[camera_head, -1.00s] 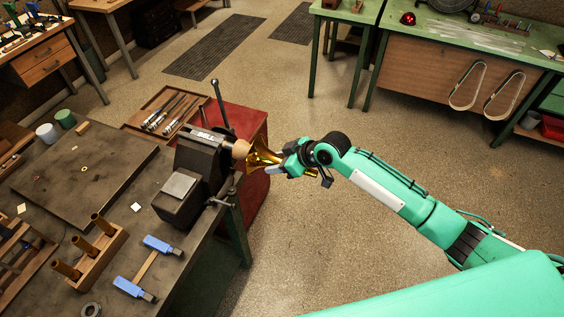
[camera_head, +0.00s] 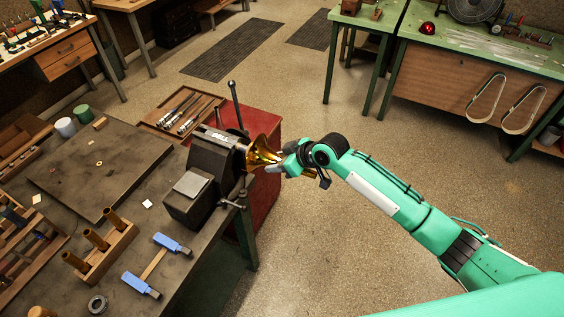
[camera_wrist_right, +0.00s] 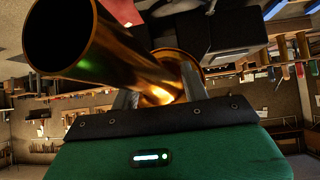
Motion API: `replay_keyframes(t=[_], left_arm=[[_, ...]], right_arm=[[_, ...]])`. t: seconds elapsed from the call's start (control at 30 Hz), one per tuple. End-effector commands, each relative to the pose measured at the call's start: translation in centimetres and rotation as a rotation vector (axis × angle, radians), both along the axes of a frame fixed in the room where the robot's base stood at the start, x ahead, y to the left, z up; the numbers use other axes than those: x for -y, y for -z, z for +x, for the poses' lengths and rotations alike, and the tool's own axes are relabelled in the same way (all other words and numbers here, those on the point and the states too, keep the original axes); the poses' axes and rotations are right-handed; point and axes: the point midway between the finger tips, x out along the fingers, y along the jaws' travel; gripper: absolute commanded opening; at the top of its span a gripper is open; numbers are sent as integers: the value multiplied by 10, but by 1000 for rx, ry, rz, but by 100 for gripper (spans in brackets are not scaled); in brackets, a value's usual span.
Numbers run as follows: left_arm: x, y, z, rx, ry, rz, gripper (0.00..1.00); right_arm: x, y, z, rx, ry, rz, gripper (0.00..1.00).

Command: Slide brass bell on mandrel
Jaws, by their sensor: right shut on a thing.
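The brass bell (camera_head: 262,153) is a golden flared horn, lying roughly level with its wide end toward the black vise (camera_head: 214,160) on the bench edge. The flare is close against the vise jaws; whether it touches them I cannot tell. The mandrel is hidden behind or inside the bell. My right gripper (camera_head: 284,160) is shut on the bell at its narrower part, on the side away from the vise. In the right wrist view the bell's tube (camera_wrist_right: 125,58) runs between the fingers, its open narrow end toward the camera. My left gripper is not in view.
The dark workbench (camera_head: 150,225) holds a wooden rack (camera_head: 100,256) with upright pegs and a blue-ended tool (camera_head: 155,265). A red cabinet (camera_head: 262,190) stands below the vise, and a tool tray (camera_head: 183,112) lies behind it. Open floor (camera_head: 330,240) lies under my right arm.

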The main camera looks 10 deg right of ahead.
Motion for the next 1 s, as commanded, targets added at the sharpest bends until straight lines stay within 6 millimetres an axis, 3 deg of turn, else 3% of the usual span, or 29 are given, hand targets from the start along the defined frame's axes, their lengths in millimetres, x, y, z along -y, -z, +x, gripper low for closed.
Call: replay_keyframes(t=[0.67, 0.7, 0.8, 1.0], left_arm=[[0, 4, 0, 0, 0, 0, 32], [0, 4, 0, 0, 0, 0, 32], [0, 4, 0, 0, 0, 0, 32], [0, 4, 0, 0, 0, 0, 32]], right_arm=[[-22, -1, 15, 2, -1, 1, 12], [-22, -1, 15, 1, 0, 2, 50], [-22, -1, 15, 2, -1, 1, 69], [-22, -1, 15, 1, 0, 1, 71]])
